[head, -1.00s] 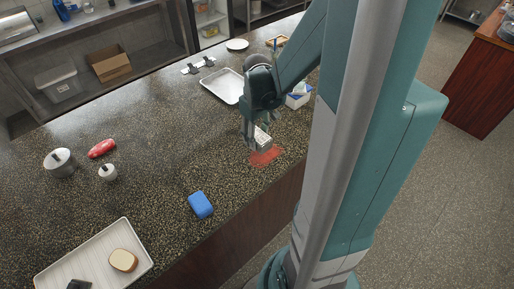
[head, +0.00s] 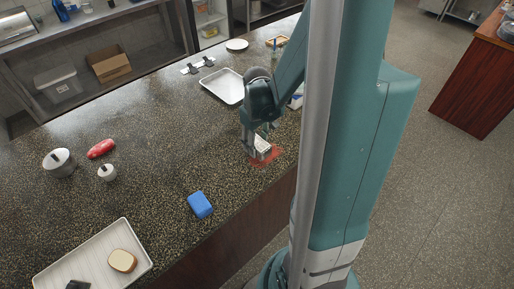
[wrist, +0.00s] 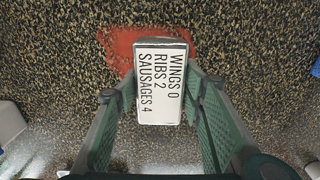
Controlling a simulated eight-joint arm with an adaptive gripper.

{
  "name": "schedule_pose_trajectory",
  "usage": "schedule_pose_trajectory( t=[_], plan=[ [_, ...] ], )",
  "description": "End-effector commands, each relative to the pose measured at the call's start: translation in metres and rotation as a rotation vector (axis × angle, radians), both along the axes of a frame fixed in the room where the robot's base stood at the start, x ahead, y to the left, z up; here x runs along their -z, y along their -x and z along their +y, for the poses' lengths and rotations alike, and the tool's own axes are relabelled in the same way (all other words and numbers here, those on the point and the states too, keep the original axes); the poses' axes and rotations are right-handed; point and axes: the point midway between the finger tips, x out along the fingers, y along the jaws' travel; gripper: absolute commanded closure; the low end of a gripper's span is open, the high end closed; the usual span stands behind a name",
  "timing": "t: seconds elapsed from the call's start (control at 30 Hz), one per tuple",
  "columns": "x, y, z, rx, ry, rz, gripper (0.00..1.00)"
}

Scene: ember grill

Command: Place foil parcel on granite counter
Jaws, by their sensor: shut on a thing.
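The foil parcel (head: 262,148) is a small pale block. In the wrist view the foil parcel (wrist: 161,82) shows a white face printed "WINGS 0, RIBS 2, SAUSAGES 4". My gripper (head: 258,143) is shut on it, with one green-padded finger on each side in the wrist view. The parcel is at a red patch (head: 266,160) near the front edge of the speckled granite counter (head: 160,160). Whether its underside touches the counter cannot be told.
A blue block (head: 200,205) lies left of my gripper. A metal tray (head: 222,86) lies behind it. A ribbed tray (head: 60,270) with a bread slice (head: 122,261), a red item (head: 101,149) and two pots stand at left. The middle counter is clear.

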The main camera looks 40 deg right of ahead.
Motion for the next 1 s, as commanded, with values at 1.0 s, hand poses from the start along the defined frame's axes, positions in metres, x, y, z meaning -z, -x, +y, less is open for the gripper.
schedule_pose_trajectory(
  t=[1.0],
  plan=[
    [0.024, 0.000, 0.000, 0.000, 0.000, 0.000, 0.46]
  ],
)
